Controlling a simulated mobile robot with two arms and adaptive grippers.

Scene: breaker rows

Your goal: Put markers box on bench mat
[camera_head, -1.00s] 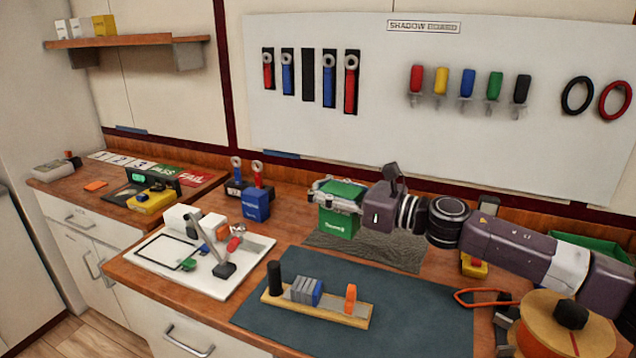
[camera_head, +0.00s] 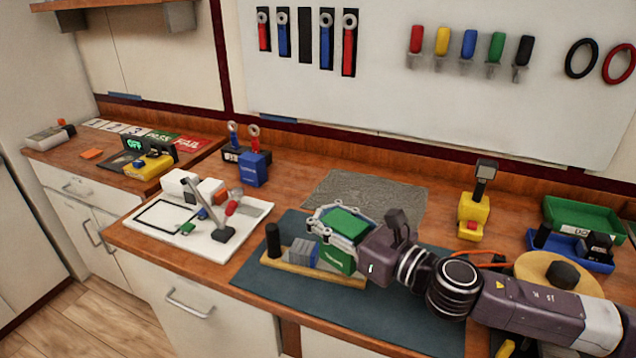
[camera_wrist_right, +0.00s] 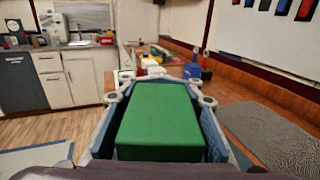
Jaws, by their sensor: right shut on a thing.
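The green box (camera_head: 337,258), which I take as the markers box, is gripped in my right gripper (camera_head: 338,228). Its label is too small to read. The wrist view shows the green box (camera_wrist_right: 160,122) between the two fingers. In the head view it stands over the dark bench mat (camera_head: 400,310), hiding part of the wooden rack (camera_head: 310,272). I cannot tell whether it touches the mat or the rack. My left gripper is not in view.
The wooden rack holds a black cylinder (camera_head: 273,240) and grey plates. A white board (camera_head: 150,245) with small parts lies left of the mat. A grey textured mat (camera_head: 372,195) lies bare behind. A yellow device (camera_head: 473,212) and a spool (camera_head: 545,268) stand at right.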

